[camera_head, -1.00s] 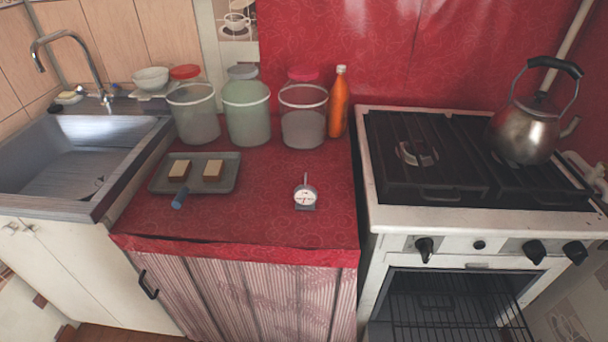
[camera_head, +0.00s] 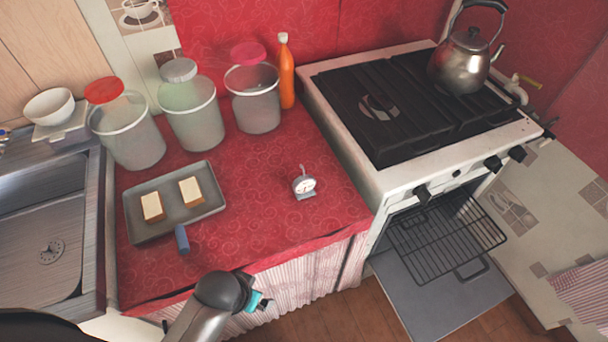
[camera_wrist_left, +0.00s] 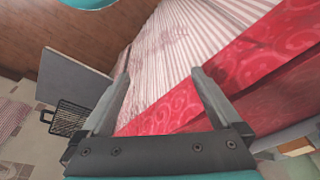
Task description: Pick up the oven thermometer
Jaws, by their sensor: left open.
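The oven thermometer (camera_head: 304,185), a small round white dial on a grey stand, stands upright on the red oilcloth counter (camera_head: 262,212), right of the tray. My left arm comes in at the bottom of the head view, in front of the counter's front edge. In the left wrist view the left gripper (camera_wrist_left: 158,85) is open, with nothing between its fingers. It points at the striped curtain and red cloth edge below the counter top. The thermometer is not in the left wrist view. My right gripper is not in view.
A grey tray (camera_head: 170,206) with two bread slices and a blue cylinder (camera_head: 181,239) lie left of the thermometer. Clear canisters and an orange bottle (camera_head: 286,75) stand behind. The stove (camera_head: 400,110) is at right, its oven door open.

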